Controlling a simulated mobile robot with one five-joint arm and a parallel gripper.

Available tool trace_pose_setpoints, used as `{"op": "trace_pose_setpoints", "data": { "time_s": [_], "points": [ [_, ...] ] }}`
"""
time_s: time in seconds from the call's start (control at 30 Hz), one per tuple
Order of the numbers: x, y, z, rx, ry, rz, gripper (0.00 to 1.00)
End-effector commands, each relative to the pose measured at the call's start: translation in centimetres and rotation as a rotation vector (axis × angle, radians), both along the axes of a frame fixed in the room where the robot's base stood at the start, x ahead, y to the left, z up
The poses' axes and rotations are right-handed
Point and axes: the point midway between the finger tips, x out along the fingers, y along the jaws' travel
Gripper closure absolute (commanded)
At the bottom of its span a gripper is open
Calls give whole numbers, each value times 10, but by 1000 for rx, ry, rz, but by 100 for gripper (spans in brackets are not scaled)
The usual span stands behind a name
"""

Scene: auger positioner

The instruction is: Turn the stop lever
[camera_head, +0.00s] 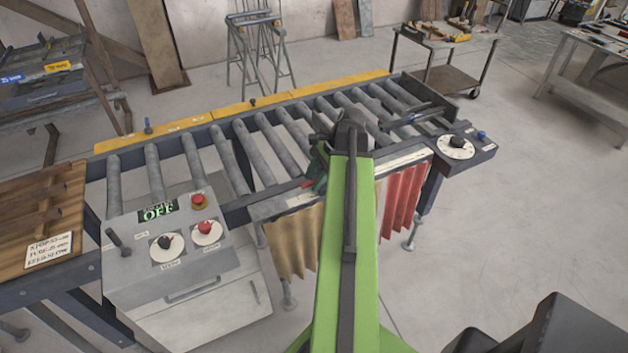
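My green arm reaches from the bottom of the head view over the front edge of the roller conveyor (153,172). My gripper (350,122) is at its far end, dark and small; its fingers are not clear. Right of it, a dark bar with a handle-like shape (418,114) lies over the rollers near the right end plate. A black lever (118,241) stands tilted on the left of the grey control box (130,290), far left of my gripper. No lever is plainly labelled as the stop lever. My arm hides part of the conveyor's front rail.
The control box has an OFF display (158,211), red buttons and dials. A yellow rail (250,106) runs along the back.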

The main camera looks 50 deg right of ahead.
Motion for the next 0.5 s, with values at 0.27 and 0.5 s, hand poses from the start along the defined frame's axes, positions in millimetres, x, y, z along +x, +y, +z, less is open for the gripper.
{"op": "trace_pose_setpoints", "data": {
  "time_s": [0.27,0.5],
  "points": [
    [0,0,0,0,0,1,94],
    [0,0,0,0,1,1,100]
  ]
}}
